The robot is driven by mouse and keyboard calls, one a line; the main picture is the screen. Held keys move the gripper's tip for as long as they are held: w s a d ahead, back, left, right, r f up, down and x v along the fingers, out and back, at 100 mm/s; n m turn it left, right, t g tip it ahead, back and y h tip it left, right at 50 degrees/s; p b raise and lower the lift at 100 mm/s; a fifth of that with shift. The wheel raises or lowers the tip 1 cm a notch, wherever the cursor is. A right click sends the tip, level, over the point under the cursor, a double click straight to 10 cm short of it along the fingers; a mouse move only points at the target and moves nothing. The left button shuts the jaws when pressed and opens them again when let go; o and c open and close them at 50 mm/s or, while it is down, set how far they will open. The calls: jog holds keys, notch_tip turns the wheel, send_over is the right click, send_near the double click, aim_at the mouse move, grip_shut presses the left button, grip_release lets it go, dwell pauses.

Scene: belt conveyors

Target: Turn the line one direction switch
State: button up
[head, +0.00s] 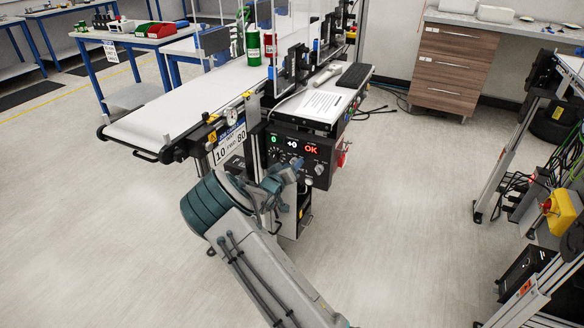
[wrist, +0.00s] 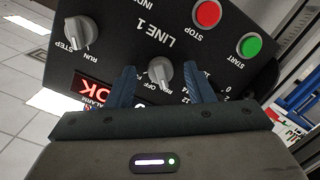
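The black line one control panel (head: 318,152) is on the near side of the conveyor. In the wrist view the panel (wrist: 235,62) appears upside down, with "LINE 1" lettering. The direction switch (wrist: 160,72) is a grey knob with "OFF" and partly hidden lettering around it. My gripper (wrist: 159,67) is open, its two blue fingers on either side of this knob, with a gap on each side. In the head view my gripper (head: 297,166) is at the panel front, and the knob cannot be made out there.
A grey RUN/STEP knob (wrist: 78,33), a red stop button (wrist: 207,14) and a green start button (wrist: 250,45) share the panel. A red display (head: 311,150) reads "OK". The white belt (head: 180,100) extends behind.

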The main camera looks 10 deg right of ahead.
jog(key=shift+a, duration=0.1)
jog(key=v, duration=1.3)
jog(key=shift+s, duration=0.4)
jog(key=shift+a, duration=0.15)
